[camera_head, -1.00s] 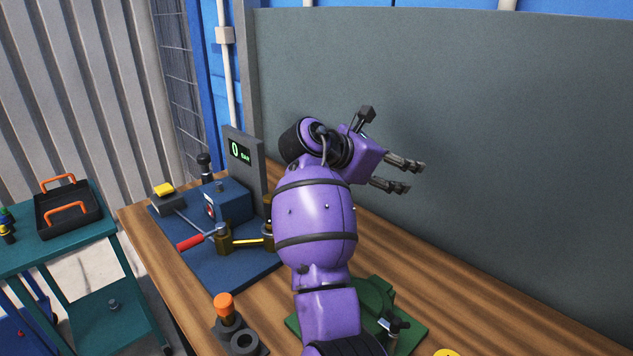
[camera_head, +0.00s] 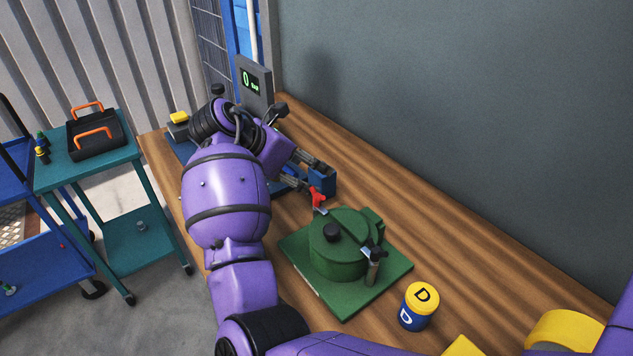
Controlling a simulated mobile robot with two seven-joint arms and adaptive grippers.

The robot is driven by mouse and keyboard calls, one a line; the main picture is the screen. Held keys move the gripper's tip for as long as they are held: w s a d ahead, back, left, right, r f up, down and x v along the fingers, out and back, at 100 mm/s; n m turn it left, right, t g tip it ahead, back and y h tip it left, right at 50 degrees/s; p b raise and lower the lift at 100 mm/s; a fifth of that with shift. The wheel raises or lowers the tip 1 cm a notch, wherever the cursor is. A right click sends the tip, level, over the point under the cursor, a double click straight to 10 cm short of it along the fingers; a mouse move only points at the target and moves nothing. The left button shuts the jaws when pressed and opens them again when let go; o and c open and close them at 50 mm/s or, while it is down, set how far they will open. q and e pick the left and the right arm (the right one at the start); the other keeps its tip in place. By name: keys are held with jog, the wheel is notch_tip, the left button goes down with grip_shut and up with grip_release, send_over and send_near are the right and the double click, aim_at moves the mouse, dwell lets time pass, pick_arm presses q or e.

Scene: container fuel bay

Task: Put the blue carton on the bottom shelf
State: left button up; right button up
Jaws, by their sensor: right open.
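My right gripper (camera_head: 312,174) is open, with its two fingers pointing right over the wooden bench. A small blue block (camera_head: 322,181) sits at or just beyond the fingertips; I cannot tell whether it is the blue carton or whether the fingers touch it. No other blue carton is clear in view. My right arm hides part of the bench. A teal trolley (camera_head: 118,152) at the left has a lower shelf (camera_head: 150,238) with a small grey item on it. My left gripper is not in view.
A green round device (camera_head: 338,245) with a red-handled part stands on the bench. A blue and yellow can (camera_head: 418,307) stands in front of it. A black tray (camera_head: 96,134) with orange handles is on the trolley top. A blue cart (camera_head: 40,260) is at far left. A grey panel (camera_head: 470,120) backs the bench.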

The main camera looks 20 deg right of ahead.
aim_at(316, 172)
jog(key=x, duration=0.6)
jog(key=shift+w+d+f, duration=0.1)
jog(key=shift+d+f, duration=0.05)
jog(key=shift+d, duration=0.15)
jog(key=c, duration=1.4)
